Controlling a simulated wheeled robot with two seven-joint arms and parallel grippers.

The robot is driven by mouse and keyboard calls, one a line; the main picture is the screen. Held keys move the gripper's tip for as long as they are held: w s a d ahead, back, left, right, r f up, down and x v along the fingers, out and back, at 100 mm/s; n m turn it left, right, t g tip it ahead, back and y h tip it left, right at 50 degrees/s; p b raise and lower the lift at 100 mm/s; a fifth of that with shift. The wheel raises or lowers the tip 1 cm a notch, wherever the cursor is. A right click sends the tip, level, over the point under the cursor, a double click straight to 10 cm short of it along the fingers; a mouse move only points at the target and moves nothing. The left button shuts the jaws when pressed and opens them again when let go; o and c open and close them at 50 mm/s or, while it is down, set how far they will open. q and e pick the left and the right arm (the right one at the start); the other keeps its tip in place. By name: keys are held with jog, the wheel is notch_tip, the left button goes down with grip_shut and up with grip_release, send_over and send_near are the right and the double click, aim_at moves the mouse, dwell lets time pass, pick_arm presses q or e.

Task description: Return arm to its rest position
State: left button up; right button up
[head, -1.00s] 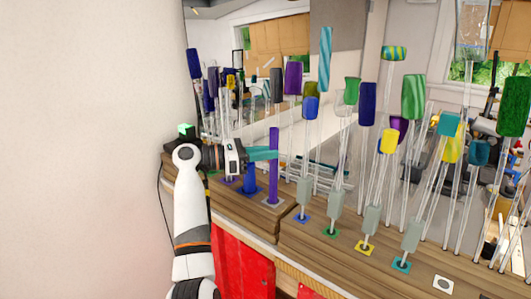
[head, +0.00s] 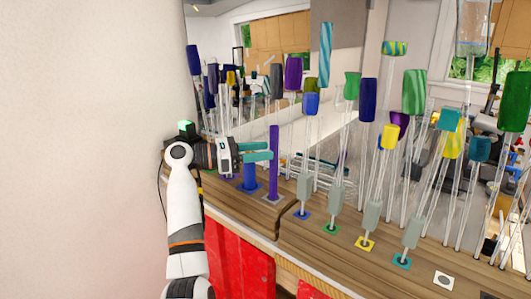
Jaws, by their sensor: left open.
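My left arm comes in from the left, and its gripper (head: 268,151) points right with two teal fingers spread apart and nothing seen between them. The fingertips lie close to a tall purple rod (head: 273,175) on a pale square base on the wooden counter. I cannot tell whether they touch it. A short blue post (head: 249,174) stands just below the fingers. My right gripper is out of the frame.
Glass rods with coloured caps, such as a blue one (head: 312,104) and a yellow one (head: 389,137), stand along the wooden counter (head: 318,246). A pale wall (head: 80,150) is at the left. Red panels (head: 240,262) are below the counter.

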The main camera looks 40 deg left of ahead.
pick_arm(q)
jog(key=b+v, duration=0.2)
jog(key=v, duration=0.8)
jog(key=shift+b, duration=0.35)
